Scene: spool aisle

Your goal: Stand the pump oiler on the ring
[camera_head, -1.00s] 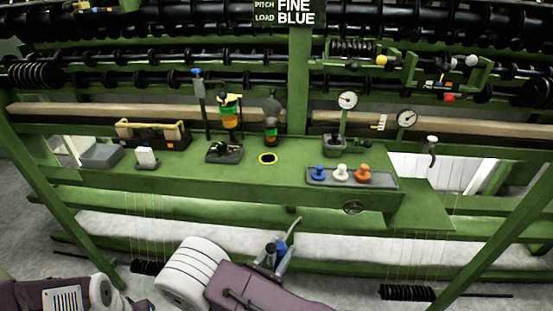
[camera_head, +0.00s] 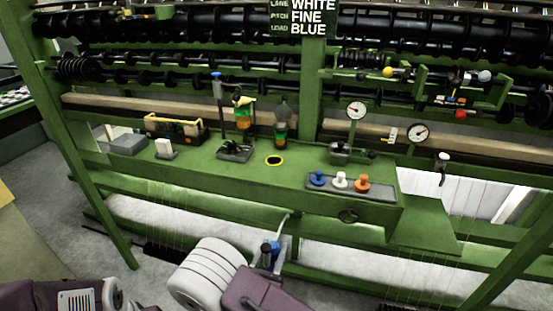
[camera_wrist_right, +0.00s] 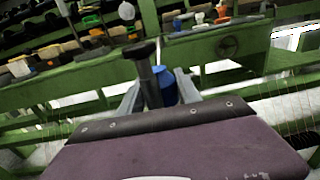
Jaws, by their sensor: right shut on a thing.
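The pump oiler, a blue body (camera_head: 275,249) with a dark upright stem, is in my right gripper (camera_head: 270,256). In the right wrist view the blue body (camera_wrist_right: 163,88) and the dark capped stem (camera_wrist_right: 148,75) stand between the pale fingers of the right gripper (camera_wrist_right: 158,95), slightly tilted; its base is hidden. The ring (camera_head: 274,160) is yellow with a dark centre and lies flat on the green bench, with nothing standing on it. My right gripper is in front of and below the bench edge, apart from the ring. My left gripper is not in view.
A white block (camera_head: 164,150) and grey box (camera_head: 128,144) are left.

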